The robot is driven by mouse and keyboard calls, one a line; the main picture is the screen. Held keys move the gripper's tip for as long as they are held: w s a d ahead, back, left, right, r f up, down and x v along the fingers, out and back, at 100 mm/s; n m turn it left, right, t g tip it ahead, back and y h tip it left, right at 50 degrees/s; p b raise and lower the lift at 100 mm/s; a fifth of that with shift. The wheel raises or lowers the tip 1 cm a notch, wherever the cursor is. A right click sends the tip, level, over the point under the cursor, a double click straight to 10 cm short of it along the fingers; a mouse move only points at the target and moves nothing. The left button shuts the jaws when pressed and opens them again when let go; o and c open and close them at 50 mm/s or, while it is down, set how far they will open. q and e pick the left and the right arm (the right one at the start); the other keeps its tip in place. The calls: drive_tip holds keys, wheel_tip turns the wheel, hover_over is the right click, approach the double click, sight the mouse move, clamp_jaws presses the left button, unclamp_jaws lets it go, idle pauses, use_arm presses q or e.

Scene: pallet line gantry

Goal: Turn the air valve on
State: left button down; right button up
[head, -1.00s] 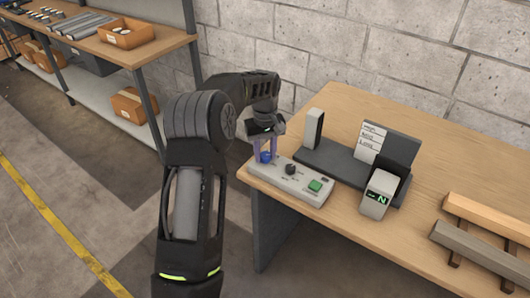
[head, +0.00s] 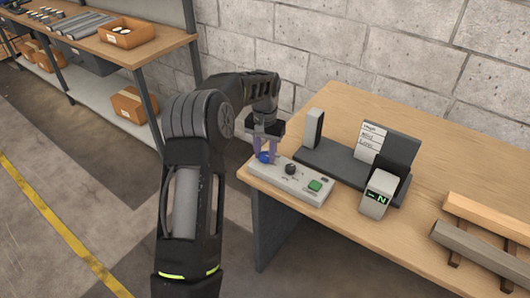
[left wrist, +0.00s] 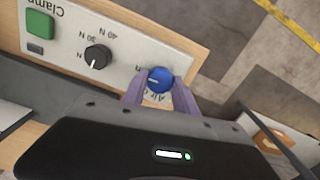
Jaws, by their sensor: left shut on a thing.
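The blue air valve knob (head: 264,157) sits at the left end of a light grey control panel (head: 312,198) on the wooden table. My left gripper (head: 266,154) comes down from above with its purple fingers on either side of the knob, shut on it. In the left wrist view the blue knob (left wrist: 159,80) shows between the two finger tips, with a pale mark on its face. The lettering beside it is partly hidden by the fingers. My right gripper is in neither view.
The panel also carries a black dial (head: 291,169) and a green button (head: 315,185). Behind it stand a dark fixture (head: 318,160) and a small display (head: 378,194) reading N. Wooden bars (head: 490,215) lie at the right. The table's middle right is clear.

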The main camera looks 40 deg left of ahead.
sight(265, 155)
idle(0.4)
use_arm(q)
drive_tip(key=c, duration=1)
unclamp_jaws()
drive_tip(key=shift+o, duration=0.2)
drive_tip(key=shift+r, duration=0.15)
wheel_tip(265, 155, up, 8)
drive_tip(key=shift+f+b, duration=0.2)
drive_tip(key=shift+b, duration=0.1)
